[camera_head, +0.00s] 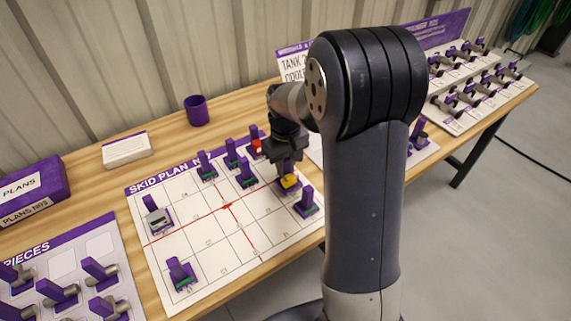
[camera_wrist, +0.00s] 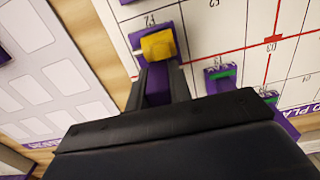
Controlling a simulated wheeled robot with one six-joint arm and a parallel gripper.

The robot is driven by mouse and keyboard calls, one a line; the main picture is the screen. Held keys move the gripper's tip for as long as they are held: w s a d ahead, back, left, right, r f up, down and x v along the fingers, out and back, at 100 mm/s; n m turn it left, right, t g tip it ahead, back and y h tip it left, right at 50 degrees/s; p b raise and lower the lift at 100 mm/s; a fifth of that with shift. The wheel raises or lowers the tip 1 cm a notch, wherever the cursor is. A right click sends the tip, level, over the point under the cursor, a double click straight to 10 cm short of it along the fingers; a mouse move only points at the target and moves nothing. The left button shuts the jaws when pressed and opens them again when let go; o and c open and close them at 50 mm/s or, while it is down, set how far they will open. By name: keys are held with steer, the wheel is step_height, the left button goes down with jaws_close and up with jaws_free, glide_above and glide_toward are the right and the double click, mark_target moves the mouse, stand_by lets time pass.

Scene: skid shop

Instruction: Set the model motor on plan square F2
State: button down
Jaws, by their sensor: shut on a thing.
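My gripper (camera_head: 287,160) is shut on the purple upright handle of a piece with a yellow body, which I take to be the model motor (camera_head: 290,181). In the wrist view my gripper's fingers (camera_wrist: 160,88) sit on either side of the handle, and the motor's yellow block (camera_wrist: 157,45) shows just beyond them. The motor is at the right part of the white skid plan (camera_head: 190,262), beside the printed label F2 (camera_wrist: 150,20). I cannot tell whether its base touches the plan.
A purple cup (camera_head: 197,110) stands behind. A pieces board (camera_head: 75,270) lies at left.

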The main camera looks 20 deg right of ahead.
steer(key=shift+f+b, duration=0.5)
steer(key=shift+f, duration=0.2)
stand_by(0.3)
steer(key=c, duration=1.2)
jaws_free()
steer(key=shift+r, duration=0.15)
steer(key=shift+r+p, duration=0.45)
steer(key=shift+p, duration=0.15)
steer(key=shift+r+p, duration=2.8)
steer(key=shift+r, duration=0.7)
